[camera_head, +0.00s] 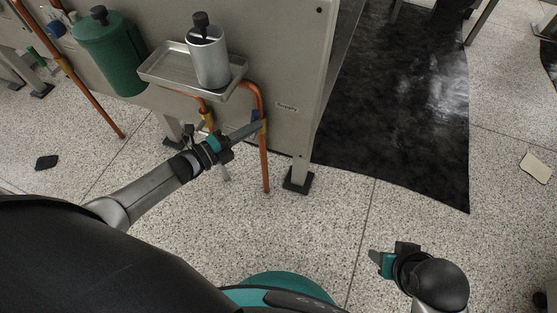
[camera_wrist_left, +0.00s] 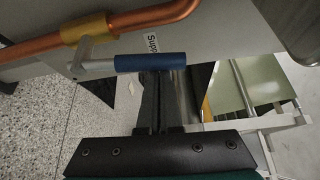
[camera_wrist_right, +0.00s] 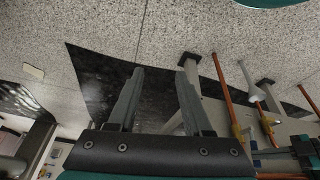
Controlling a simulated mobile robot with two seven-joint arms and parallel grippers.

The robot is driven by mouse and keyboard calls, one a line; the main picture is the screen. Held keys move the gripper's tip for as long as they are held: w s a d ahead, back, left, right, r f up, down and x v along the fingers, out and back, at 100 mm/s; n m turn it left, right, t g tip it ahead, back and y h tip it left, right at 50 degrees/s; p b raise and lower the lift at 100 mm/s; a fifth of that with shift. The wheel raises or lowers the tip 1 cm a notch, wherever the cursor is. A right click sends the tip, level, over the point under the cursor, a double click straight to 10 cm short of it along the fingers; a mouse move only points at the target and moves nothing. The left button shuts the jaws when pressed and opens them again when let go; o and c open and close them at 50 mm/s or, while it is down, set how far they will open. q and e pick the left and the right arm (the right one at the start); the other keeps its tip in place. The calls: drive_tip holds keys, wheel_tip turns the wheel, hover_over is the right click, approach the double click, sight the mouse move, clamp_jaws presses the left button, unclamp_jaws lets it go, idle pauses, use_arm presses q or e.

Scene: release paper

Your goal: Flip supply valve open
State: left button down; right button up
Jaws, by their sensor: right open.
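The supply valve has a brass body (camera_wrist_left: 88,28) on a copper pipe and a grey lever with a blue handle (camera_wrist_left: 150,62). In the head view the blue handle (camera_head: 256,115) is small beside the pipe below the tray, left of the Supply label (camera_head: 286,106). My left gripper (camera_head: 260,124) reaches this valve. In the left wrist view its fingers (camera_wrist_left: 161,75) are together, and the blue handle crosses over their tips. Whether they touch it is unclear. My right gripper (camera_head: 376,260) is open and empty over the floor, far from the valve.
A metal tray (camera_head: 165,72) with a grey canister (camera_head: 209,58) sits above the valve on the grey panel (camera_head: 285,50). A green tank (camera_head: 110,52) is at left. Another brass valve (camera_head: 208,118) is close to my left wrist. A black sheet (camera_head: 400,110) covers floor at right.

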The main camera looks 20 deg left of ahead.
use_arm(q)
drive_tip(key=shift+a+r+b, duration=0.15)
drive_tip(key=shift+a+b, duration=0.25)
drive_tip(key=shift+a, duration=0.45)
use_arm(e)
drive_tip(key=shift+r, duration=1.1)
use_arm(q)
drive_tip(key=shift+w, duration=0.1)
